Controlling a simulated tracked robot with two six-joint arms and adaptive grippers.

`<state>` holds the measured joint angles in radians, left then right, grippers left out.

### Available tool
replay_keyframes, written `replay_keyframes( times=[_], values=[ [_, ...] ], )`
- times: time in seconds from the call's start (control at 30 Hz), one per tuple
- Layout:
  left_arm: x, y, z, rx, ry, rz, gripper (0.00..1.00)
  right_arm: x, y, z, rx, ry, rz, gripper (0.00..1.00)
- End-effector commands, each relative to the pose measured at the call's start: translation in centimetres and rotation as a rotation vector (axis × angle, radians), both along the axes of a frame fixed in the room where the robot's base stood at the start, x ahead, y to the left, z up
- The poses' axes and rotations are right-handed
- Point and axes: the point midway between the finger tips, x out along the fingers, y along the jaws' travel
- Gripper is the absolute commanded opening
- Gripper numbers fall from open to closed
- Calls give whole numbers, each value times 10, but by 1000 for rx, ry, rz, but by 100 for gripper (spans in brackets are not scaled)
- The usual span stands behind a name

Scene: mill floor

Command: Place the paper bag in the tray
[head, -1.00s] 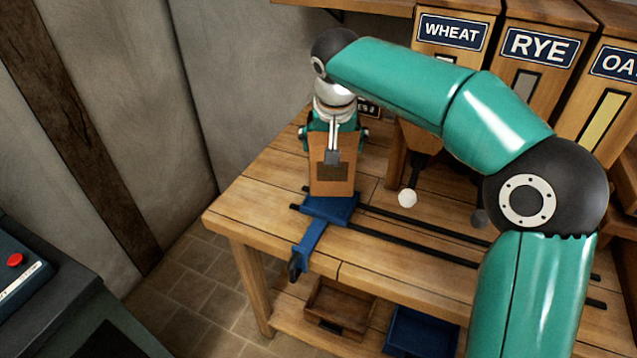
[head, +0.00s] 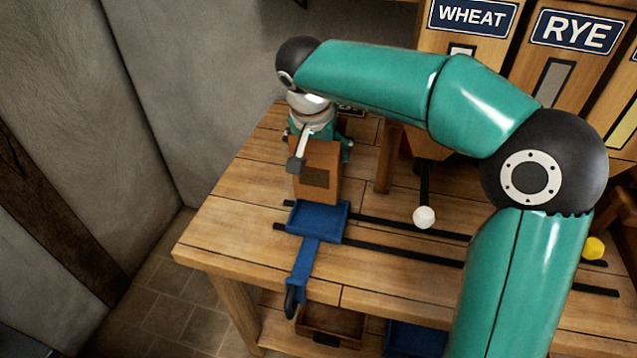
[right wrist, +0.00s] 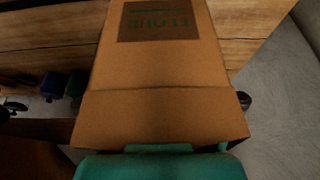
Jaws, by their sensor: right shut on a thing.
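The brown paper bag (head: 327,154) is upright at the back left of the workbench, with a dark label on its front. My right gripper (head: 320,137) is shut on its upper part from behind. In the right wrist view the bag (right wrist: 155,75) fills the middle, its green-lettered label upside down, with my teal gripper (right wrist: 160,165) at the bottom edge. The blue tray (head: 318,218) with a long handle is just in front of the bag. The bag's lower edge meets the tray's back rim in the picture; I cannot tell whether they touch. My left gripper is not in view.
Two black rails (head: 400,252) run right from the tray across the wooden bench (head: 240,215). A white knob (head: 424,217) and a yellow knob (head: 594,248) are below the WHEAT (head: 472,17) and RYE (head: 575,31) bins. The bench's left front is clear.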

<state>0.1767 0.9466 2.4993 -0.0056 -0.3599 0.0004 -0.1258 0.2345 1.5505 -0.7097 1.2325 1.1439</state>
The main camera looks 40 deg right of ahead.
Motion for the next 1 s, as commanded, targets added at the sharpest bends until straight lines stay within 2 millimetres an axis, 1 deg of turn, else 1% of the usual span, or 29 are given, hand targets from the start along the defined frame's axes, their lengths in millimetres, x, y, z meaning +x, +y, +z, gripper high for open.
replay_keyframes(
  times=[0.03,0.1,0.2,0.37,0.6,0.7,1.0],
  values=[
    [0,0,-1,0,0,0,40,-1,-1,-12,-2,4,0,59],
    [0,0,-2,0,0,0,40,-1,-1,-24,-2,3,-2,59],
    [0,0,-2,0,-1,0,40,-1,-1,-35,-1,2,-3,59],
    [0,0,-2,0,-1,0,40,-1,-2,-45,-2,1,-2,59],
    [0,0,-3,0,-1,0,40,-1,-2,-77,-1,2,-3,59],
    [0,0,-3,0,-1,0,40,-1,-2,-82,-1,-1,-2,59],
    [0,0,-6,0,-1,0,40,-1,-2,-85,0,-2,-3,59]
  ],
)
